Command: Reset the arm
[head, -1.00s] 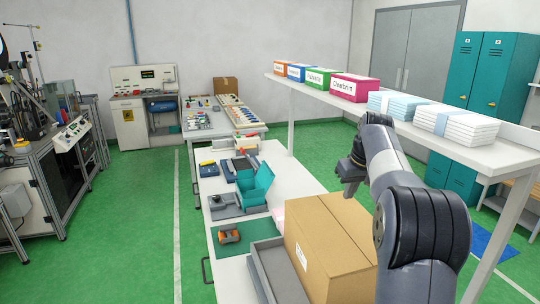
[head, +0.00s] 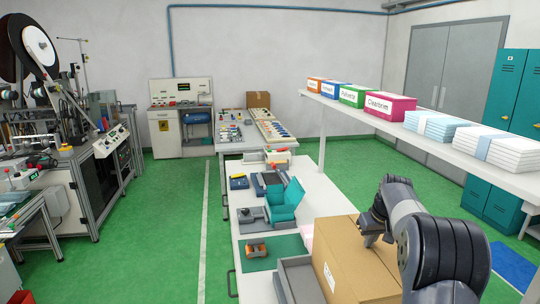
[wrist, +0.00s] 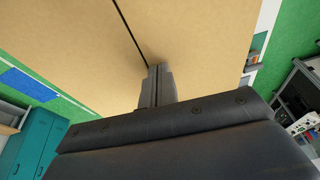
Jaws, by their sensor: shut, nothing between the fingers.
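My gripper (wrist: 157,75) is shut and empty in the wrist view, its fingers together over the top of a large cardboard box. In the head view my gripper (head: 370,238) shows dark at the end of my folded arm, at the right, over the box (head: 352,262). The box stands on the near end of a white workbench. In the wrist view the box top (wrist: 90,40) with its dark seam fills the upper middle. I cannot tell whether the fingertips touch it.
A shelf (head: 450,149) with coloured cartons and stacks of masks runs above and right of the bench. Green floor (head: 170,230) is open at left.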

